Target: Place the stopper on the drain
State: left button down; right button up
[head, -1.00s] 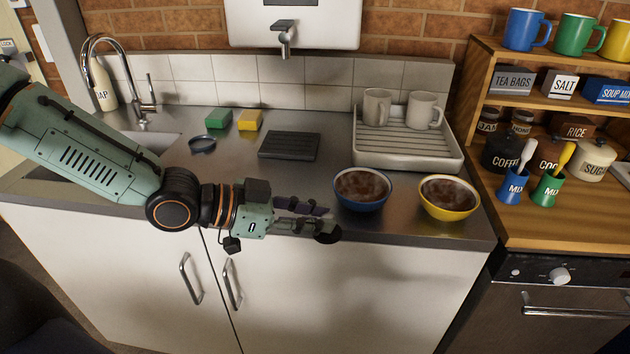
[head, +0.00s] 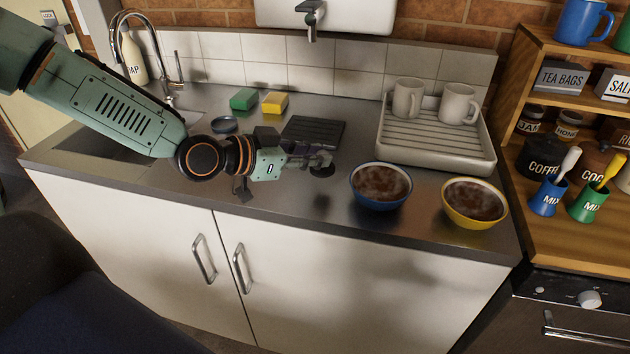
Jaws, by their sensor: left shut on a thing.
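My left gripper (head: 316,161) is shut on the stopper (head: 322,171), a small dark round disc at its fingertips. It holds the stopper over the steel counter, left of the blue bowl and in front of the black ridged mat. The sink (head: 188,104) is at the back left, below the tap (head: 125,48). My left arm crosses in front of much of it. I cannot make out the drain. My right gripper is not in view.
A blue bowl (head: 379,203) and a yellow bowl (head: 472,219), both with brown contents, stand near the counter's front edge. Behind are a black mat (head: 314,131), a dark round dish (head: 224,124), green and yellow sponges (head: 274,103), and a rack (head: 434,143) with two mugs.

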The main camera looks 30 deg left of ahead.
aim_at(312, 171)
pick_arm(q)
jog(key=f, duration=0.1)
jog(key=f+b, duration=0.1)
jog(key=f, duration=0.2)
jog(key=shift+s+f+b, duration=0.1)
jog(key=shift+s+b, duration=0.2)
jog(key=shift+b, duration=0.1)
jog(key=shift+w+f, duration=0.15)
jog(key=shift+w, duration=0.15)
jog(key=shift+s, duration=0.25)
jog(key=c, duration=1.6)
grip_release()
jog(key=shift+f, duration=0.1)
jog(key=o, duration=0.4)
jog(key=shift+w+f, duration=0.1)
jog(key=shift+w, duration=0.1)
jog(key=shift+o, duration=0.2)
jog(key=shift+s, duration=0.1)
